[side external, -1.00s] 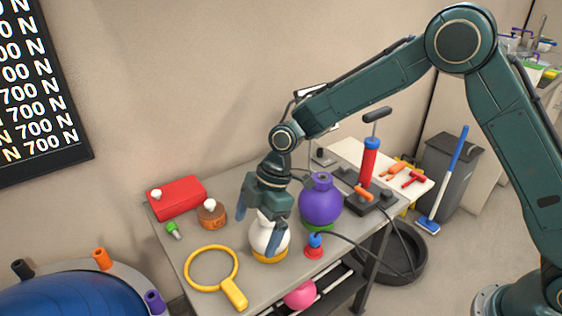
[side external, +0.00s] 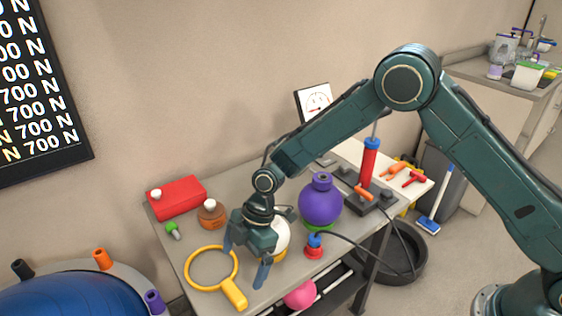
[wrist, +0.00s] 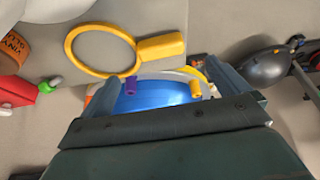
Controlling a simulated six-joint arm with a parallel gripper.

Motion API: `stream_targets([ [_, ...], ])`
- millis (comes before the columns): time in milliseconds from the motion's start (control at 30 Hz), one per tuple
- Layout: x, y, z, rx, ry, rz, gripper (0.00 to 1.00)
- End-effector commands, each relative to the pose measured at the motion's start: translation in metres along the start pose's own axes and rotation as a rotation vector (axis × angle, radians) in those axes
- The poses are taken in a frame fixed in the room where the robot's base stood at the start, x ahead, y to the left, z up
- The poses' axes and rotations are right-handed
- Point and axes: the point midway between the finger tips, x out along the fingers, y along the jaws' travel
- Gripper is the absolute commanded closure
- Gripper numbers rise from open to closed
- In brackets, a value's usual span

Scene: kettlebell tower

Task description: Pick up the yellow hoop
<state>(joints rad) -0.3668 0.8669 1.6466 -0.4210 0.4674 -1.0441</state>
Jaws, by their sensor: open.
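The yellow hoop (side external: 234,293), a ring with a thick straight handle, lies flat near the front left of the grey table. It also shows in the wrist view (wrist: 160,46), ahead of my fingers. My gripper (side external: 246,260) is open and empty, pointing down. In the side view its fingers straddle the area just right of the ring and above the handle. In the wrist view the hoop is beyond the fingertips, apart from them. The exact height above the table is hard to tell.
A white round object (side external: 282,238) stands partly hidden behind my gripper. A purple round vessel (side external: 320,204) and a red-and-blue piece (side external: 314,247) stand to its right.

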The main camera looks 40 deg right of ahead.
Motion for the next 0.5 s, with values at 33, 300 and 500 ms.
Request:
stream_targets([
  [33, 0.008, 0.0, 0.0, 0.0, 0.0, -0.002, 0.0],
  [300, 0.026, 0.0, -0.001, 0.0, 0.001, 0.0, 0.0],
  [500, 0.027, 0.0, 0.0, 0.0, 0.0, 0.0, 0.0],
])
